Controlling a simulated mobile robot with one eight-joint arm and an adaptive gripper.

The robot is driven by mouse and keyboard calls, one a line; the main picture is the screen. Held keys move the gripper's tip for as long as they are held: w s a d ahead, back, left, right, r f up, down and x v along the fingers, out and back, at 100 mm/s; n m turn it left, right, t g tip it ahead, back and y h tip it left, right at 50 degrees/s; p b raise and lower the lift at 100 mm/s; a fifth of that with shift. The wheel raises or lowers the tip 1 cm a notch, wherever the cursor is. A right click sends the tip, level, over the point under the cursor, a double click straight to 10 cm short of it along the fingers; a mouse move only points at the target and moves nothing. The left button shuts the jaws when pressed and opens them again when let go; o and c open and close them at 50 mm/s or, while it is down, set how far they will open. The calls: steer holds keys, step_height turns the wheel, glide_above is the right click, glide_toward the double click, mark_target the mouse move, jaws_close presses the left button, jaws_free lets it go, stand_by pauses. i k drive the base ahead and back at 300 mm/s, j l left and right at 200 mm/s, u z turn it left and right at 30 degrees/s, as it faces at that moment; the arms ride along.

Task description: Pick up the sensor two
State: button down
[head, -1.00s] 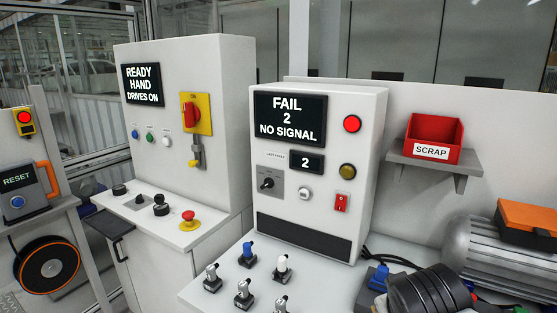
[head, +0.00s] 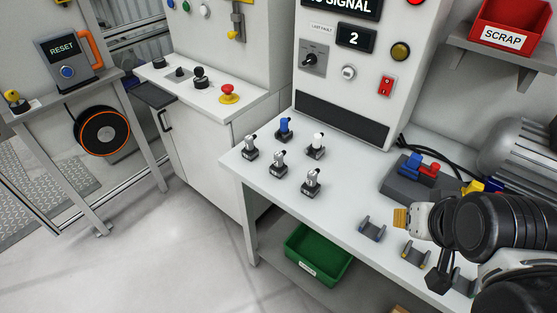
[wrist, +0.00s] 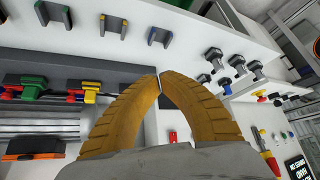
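Several small sensors stand upright on the white bench: one with a blue top (head: 284,130), one with a white top (head: 317,146), and grey ones at the left (head: 250,148), middle (head: 279,163) and front (head: 311,183). Their number marks are too small to read, so I cannot tell which is sensor two. My gripper (head: 400,218) is over the bench to the right of the sensors, apart from them. In the wrist view, its yellow fingers (wrist: 160,76) meet at the tips with nothing between them. The sensors (wrist: 237,63) show beyond, at the right.
Empty cradles stand along the bench front: blue-marked (head: 372,229), yellow (head: 415,254) and green (wrist: 53,14). A grey block with coloured connectors (head: 415,175) and a motor (head: 515,150) are at the right. The test cabinet (head: 345,118) rises behind. A green bin (head: 318,255) sits below.

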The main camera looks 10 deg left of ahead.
mark_target(277, 165)
steer(key=i+j+u, duration=0.2)
steer(key=i+u, duration=0.2)
steer(key=i+j+u, duration=0.1)
steer(key=i+u, duration=0.3)
steer(key=k, duration=0.1)
